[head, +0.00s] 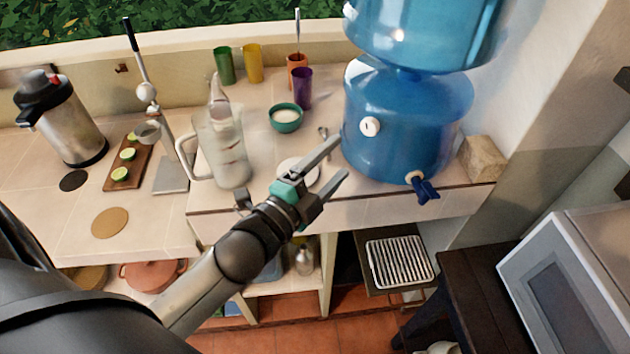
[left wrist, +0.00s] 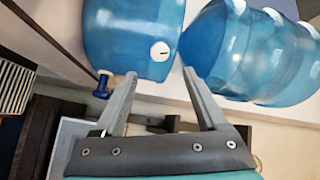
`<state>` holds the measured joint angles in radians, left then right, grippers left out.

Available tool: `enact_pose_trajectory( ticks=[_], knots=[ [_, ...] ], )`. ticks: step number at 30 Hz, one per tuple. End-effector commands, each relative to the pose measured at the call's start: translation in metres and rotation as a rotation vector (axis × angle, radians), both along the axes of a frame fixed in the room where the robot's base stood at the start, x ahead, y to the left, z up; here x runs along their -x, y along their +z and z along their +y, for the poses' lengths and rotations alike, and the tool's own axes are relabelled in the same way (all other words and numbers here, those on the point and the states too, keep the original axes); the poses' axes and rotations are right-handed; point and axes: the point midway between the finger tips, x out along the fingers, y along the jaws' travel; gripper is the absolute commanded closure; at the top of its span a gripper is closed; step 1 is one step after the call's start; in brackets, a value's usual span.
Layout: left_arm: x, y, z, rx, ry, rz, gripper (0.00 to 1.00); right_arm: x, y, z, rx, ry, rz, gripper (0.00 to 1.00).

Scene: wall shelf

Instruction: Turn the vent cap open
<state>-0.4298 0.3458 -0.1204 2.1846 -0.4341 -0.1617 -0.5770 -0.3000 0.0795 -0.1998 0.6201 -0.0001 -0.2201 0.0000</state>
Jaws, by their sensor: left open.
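The vent cap (head: 370,127) is a small white round knob on the front of the blue water dispenser (head: 392,155), at its upper left. In the left wrist view the cap (left wrist: 160,51) shows a short dark mark on its face, just beyond the fingertips. My left gripper (head: 339,157) is open and empty, in front of the dispenser, a little below and left of the cap. It appears apart from the cap. In the left wrist view the fingers (left wrist: 160,76) are spread to either side below the cap. My right gripper is out of view.
A blue tap (head: 425,190) sticks out low on the dispenser, and a blue bottle (head: 420,30) rests on top. A glass pitcher (head: 225,150), a green bowl (head: 286,118) and several cups stand left on the counter. A stone block (head: 482,158) sits right.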

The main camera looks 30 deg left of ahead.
Motion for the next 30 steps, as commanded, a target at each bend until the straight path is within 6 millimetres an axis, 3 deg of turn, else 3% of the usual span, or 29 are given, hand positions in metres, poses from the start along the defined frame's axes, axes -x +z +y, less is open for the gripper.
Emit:
enact_pose_trajectory(
  ticks=[6,12,30],
  knots=[
    [0.029,-0.002,0.005,0.002,-0.001,0.002,0.26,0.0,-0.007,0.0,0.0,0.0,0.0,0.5],
    [0.043,-0.001,0.008,0.003,0.0,0.002,0.26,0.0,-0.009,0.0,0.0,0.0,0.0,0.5],
    [0.048,0.0,0.009,0.001,0.0,-0.001,0.26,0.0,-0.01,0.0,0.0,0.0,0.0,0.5]
  ],
)
